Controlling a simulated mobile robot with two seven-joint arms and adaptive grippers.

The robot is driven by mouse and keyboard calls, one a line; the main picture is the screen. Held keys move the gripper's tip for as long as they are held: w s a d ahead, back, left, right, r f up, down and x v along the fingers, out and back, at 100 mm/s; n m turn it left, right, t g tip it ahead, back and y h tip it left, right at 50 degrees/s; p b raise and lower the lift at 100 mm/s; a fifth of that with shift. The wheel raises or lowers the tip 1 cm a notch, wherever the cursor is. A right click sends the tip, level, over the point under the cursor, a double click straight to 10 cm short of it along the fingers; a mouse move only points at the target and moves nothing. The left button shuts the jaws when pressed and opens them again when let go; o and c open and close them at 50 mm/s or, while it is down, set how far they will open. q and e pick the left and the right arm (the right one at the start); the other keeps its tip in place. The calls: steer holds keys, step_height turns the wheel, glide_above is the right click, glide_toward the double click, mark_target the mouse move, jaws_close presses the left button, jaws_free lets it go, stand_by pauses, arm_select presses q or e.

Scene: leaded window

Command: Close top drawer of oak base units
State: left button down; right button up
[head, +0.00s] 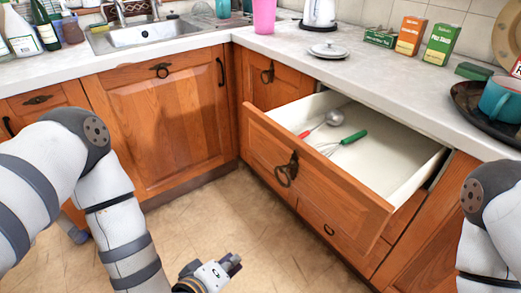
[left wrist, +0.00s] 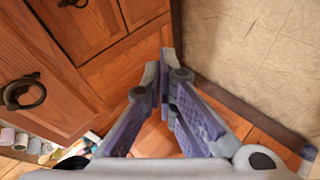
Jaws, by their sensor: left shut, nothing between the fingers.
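The top drawer (head: 315,180) of the oak base units stands pulled far out in the head view, right of the corner. Its white inside holds a ladle with a red handle (head: 325,122) and a whisk with a green handle (head: 343,142). A dark ring handle (head: 287,170) hangs on its front. My left gripper (head: 235,262) is low over the floor, in front of and apart from the drawer. In the left wrist view its fingers (left wrist: 167,62) are together and empty, with wooden unit fronts behind. My right gripper is out of view.
A closed lower drawer (head: 330,228) sits beneath the open one. The counter (head: 340,70) above holds a lidded dish, boxes and a dark tray (head: 475,100) with a teal mug. The tiled floor (head: 215,215) in front is clear.

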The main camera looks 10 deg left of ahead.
mark_target(253, 132)
arm_select(q)
steer(key=w+a+r+n+t+y, duration=0.35)
steer(key=w+r+n+t, duration=0.5)
steer(key=w+r, duration=0.5)
steer(key=shift+w+d+b, duration=0.25)
steer(key=shift+w+d, duration=0.25)
steer(key=shift+w, duration=1.45)
steer(key=shift+w+d+b, duration=0.3)
steer(key=shift+w+d, duration=0.15)
steer(key=shift+w, duration=1.55)
steer(key=shift+w+d+b, duration=0.25)
steer(key=shift+w+d, duration=0.25)
steer(key=shift+w, duration=1.45)
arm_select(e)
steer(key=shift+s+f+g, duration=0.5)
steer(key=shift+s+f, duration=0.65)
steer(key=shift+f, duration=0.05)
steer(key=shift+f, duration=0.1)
